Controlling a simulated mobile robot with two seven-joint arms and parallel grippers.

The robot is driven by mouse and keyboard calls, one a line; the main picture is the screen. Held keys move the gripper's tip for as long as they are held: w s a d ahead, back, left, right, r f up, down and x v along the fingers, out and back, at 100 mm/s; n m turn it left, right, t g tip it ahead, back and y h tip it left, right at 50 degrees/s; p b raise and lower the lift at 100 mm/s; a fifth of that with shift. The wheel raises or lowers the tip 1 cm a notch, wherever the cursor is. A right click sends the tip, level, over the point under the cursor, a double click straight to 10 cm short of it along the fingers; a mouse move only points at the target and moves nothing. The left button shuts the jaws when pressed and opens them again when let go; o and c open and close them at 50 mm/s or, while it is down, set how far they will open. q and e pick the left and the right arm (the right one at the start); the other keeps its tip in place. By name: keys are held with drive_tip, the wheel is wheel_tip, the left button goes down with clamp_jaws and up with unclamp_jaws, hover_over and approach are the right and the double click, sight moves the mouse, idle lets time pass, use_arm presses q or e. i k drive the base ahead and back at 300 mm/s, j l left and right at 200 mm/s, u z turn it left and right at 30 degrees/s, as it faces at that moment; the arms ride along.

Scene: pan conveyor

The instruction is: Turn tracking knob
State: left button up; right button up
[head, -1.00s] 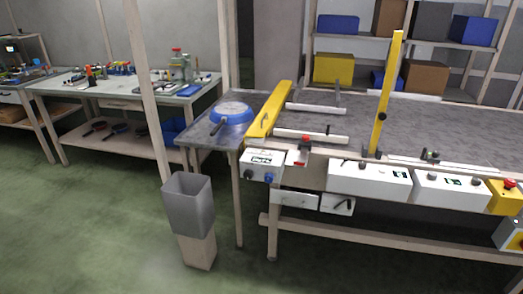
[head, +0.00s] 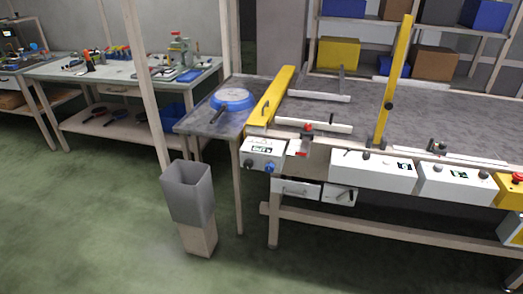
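Several white control boxes with knobs line the front edge of the conveyor table. The left box (head: 262,153) has a small display, a dark knob (head: 249,162) and a blue knob (head: 270,168). The middle box (head: 373,169) and the right box (head: 455,183) each carry dark knobs and a small display. The labels are too small to read, so I cannot tell which knob is for tracking. Neither of my grippers is in view.
A blue pan (head: 232,99) lies on the metal side table left of the yellow rail (head: 271,97). A grey bin (head: 188,193) stands on the floor in front. A yellow post (head: 394,80) rises from the conveyor. The green floor (head: 90,220) at left is clear.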

sight(269, 168)
drive_tip(key=i+j, duration=0.4)
drive_tip(key=j, duration=0.15)
drive_tip(key=i+j, duration=0.85)
drive_tip(key=j, duration=0.3)
